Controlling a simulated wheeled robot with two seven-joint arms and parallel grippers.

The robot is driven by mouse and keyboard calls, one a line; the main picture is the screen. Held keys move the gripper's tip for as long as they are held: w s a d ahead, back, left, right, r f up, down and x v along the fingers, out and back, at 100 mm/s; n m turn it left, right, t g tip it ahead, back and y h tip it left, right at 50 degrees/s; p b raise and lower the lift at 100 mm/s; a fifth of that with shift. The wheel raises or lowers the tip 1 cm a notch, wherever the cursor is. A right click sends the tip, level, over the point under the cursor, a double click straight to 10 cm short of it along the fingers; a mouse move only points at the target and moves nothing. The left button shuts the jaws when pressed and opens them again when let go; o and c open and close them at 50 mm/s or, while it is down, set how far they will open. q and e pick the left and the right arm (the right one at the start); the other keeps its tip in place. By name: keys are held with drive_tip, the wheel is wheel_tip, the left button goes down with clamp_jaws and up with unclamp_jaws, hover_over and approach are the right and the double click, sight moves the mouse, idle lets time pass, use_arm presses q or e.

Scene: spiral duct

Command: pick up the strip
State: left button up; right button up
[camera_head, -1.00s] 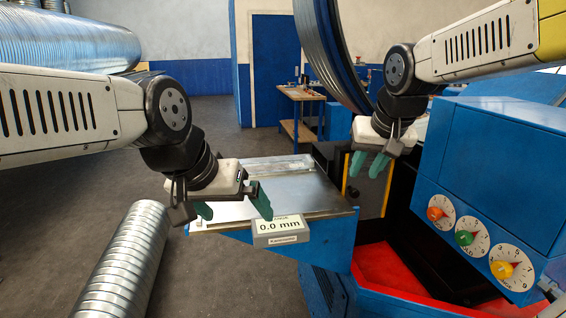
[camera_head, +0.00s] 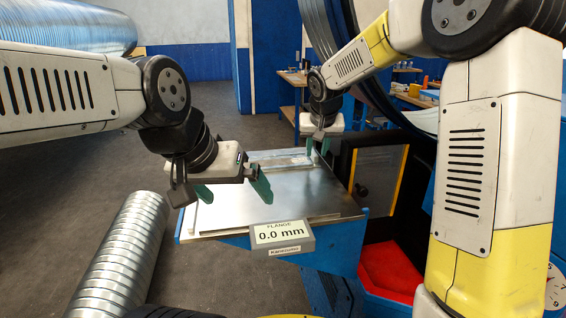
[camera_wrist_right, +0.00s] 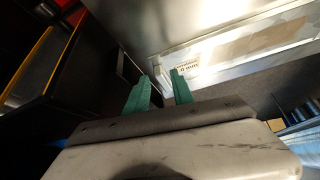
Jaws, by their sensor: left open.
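A flat metallic strip-like piece (camera_head: 283,161) with a small label lies along the back of the metal-topped table (camera_head: 235,205). I cannot tell for sure that it is the strip. It shows larger in the right wrist view (camera_wrist_right: 235,45), with a tan middle part. My right gripper (camera_head: 317,148) is at the table's back right corner, by the piece's right end. In the right wrist view its green fingers (camera_wrist_right: 160,85) are apart with nothing between them, near the labelled end. My left gripper (camera_head: 232,192) is open and empty above the table's left half.
A display reading 0.0 mm (camera_head: 282,235) sits on the table's front edge. A black cabinet with yellow edging (camera_head: 378,178) stands close right of the table, above a red tray (camera_head: 390,270). A spiral duct (camera_head: 125,255) lies at the left. The middle of the tabletop is clear.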

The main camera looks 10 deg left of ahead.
drive_tip(key=x, duration=0.2)
drive_tip(key=shift+w+f, duration=0.15)
drive_tip(key=shift+f, duration=0.15)
drive_tip(key=shift+c, duration=0.4)
clamp_jaws()
drive_tip(key=shift+r, duration=0.15)
